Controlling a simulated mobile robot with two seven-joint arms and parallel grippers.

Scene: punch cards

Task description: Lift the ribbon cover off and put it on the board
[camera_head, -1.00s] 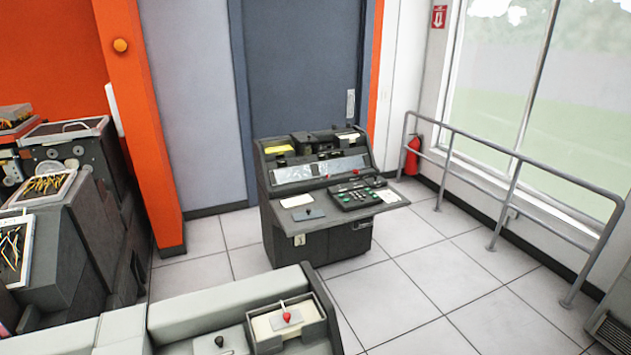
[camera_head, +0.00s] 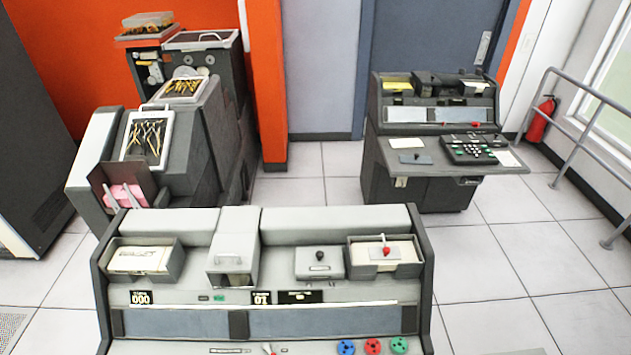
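Neither of my grippers is in view. I cannot tell for sure which part is the ribbon cover. A grey plate with a black knob (camera_head: 319,265) lies on top of the near console (camera_head: 300,218), left of a card tray. The keypunch desk (camera_head: 430,185) stands at the back right, with dark raised parts (camera_head: 428,82) along its top. A small dark plate (camera_head: 415,159) lies flat on its desktop, below a white card (camera_head: 406,143). The desktop may be the board, but I cannot tell.
The near console holds a left card tray (camera_head: 145,260) and a right tray with a red-knobbed weight (camera_head: 386,251). Dark machines with trays of pencil-like sticks (camera_head: 146,138) stand at the left. A grey rail (camera_head: 568,130) and fire extinguisher (camera_head: 540,120) are at the right. Tiled floor (camera_head: 500,260) is free between.

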